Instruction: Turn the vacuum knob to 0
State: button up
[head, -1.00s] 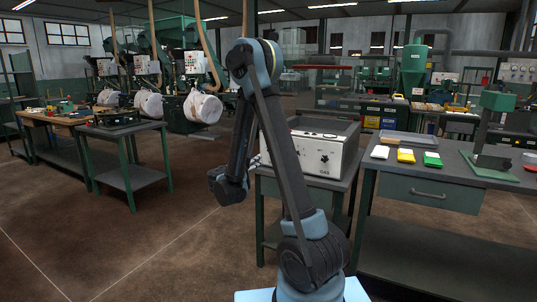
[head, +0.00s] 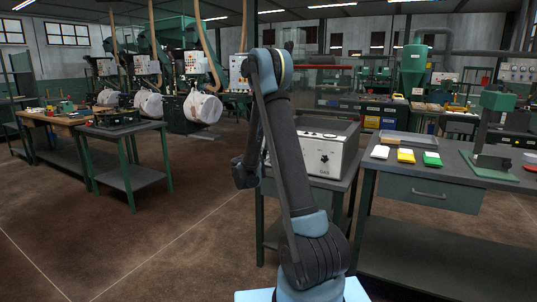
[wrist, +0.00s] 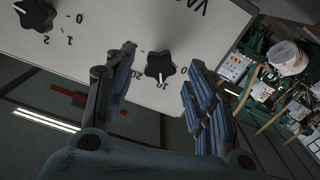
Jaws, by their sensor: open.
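The vacuum knob (wrist: 160,67) is a black lobed dial on a white panel, with VAC lettering partly visible above it in the wrist view. The marks 20, 10 and 0 sit around it, and its white pointer line faces about the 10. My gripper (wrist: 162,57) is open, with one blue-padded finger on each side of the knob. Whether the fingers touch it I cannot tell. In the head view the white box (head: 335,152) stands on a green-framed table, partly behind my arm.
A second black knob (wrist: 36,16) with marks 0, 1 and 2 is on the same panel. A workbench (head: 450,162) stands right of the box, with white, yellow and green items on it. A small table (head: 130,130) stands at left. The floor between is open.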

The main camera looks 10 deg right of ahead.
jog(key=shift+x, duration=1.2)
jog(key=shift+c, duration=0.2)
jog(key=c, duration=1)
jog(key=n, duration=1.2)
jog(key=shift+w+a, duration=0.1)
jog(key=shift+a, duration=0.15)
jog(key=shift+f, duration=0.1)
